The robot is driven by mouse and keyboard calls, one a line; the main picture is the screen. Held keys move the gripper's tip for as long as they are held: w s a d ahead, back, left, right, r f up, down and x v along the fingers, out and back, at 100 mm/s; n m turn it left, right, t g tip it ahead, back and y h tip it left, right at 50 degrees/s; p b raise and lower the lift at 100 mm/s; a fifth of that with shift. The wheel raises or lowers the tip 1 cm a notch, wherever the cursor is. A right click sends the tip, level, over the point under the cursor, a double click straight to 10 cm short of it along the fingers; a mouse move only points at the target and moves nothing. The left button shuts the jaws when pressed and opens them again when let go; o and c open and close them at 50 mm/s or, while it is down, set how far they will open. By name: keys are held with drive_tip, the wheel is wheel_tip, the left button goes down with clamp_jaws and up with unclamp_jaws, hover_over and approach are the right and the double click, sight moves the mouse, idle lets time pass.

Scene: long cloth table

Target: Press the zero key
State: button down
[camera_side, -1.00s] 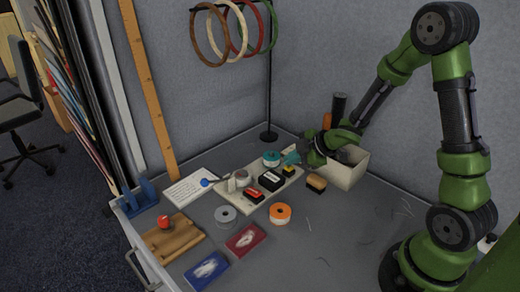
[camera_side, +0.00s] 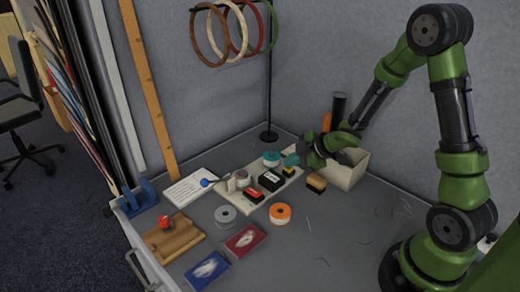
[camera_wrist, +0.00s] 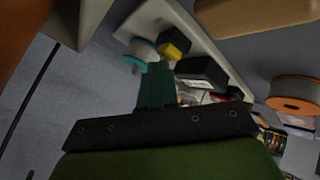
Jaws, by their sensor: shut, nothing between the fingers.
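I cannot make out a zero key or a keypad in either view. My gripper (camera_side: 292,160) is shut and empty, its dark teal fingers held together above the far right end of a pale board (camera_side: 234,206). In the wrist view the fingers (camera_wrist: 155,84) point toward a teal tape roll (camera_wrist: 141,54) and a small yellow and black block (camera_wrist: 174,44). A black block with a white label (camera_side: 271,181) and a red and black block (camera_side: 253,195) sit on the board. The fingers hide part of the board in the wrist view.
A pale open box (camera_side: 349,172) stands right of my gripper, with a brown block (camera_side: 316,183) before it. The table's right side is mostly clear.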

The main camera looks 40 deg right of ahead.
drive_tip(key=shift+f, duration=0.35)
drive_tip(key=shift+r, duration=0.15)
idle(0.7)
drive_tip(key=shift+s+r, duration=0.1)
drive_tip(key=shift+r, duration=0.6)
drive_tip(key=shift+r, duration=2.5)
drive_tip(key=shift+r, duration=0.1)
